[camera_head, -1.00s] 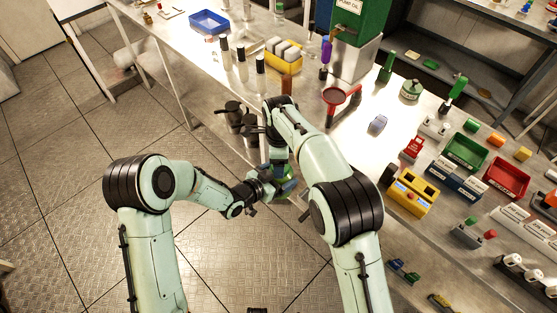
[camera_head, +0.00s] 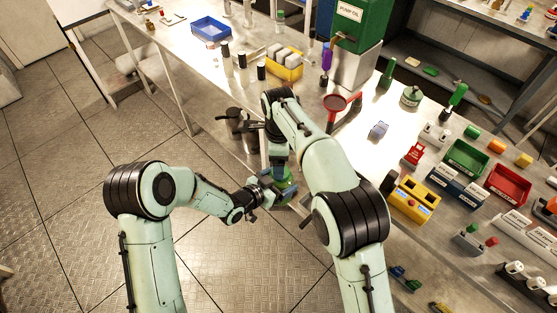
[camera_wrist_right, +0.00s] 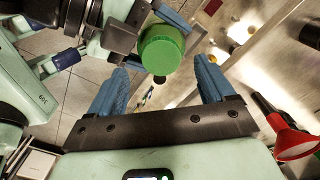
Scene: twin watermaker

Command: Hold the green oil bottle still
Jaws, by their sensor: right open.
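The green oil bottle shows in the right wrist view as a round green cap end (camera_wrist_right: 162,50) facing the camera. In the head view a little of its green (camera_head: 289,184) shows between my grippers. My left gripper (camera_head: 265,190) is shut on it from the side and holds it in the air by the bench's front edge; a blue fingertip lies against it in the wrist view. My right gripper (camera_wrist_right: 161,85) is open, its two blue fingers apart, with the cap just beyond their gap. In the head view my right forearm hides part of the bottle.
The bench (camera_head: 355,150) runs behind and to the right. On it stand a green pump oil tank (camera_head: 362,25), a red funnel (camera_head: 335,102), a yellow box (camera_head: 284,64) and a yellow two-hole block (camera_head: 414,198). Open tiled floor (camera_head: 90,200) lies to the left.

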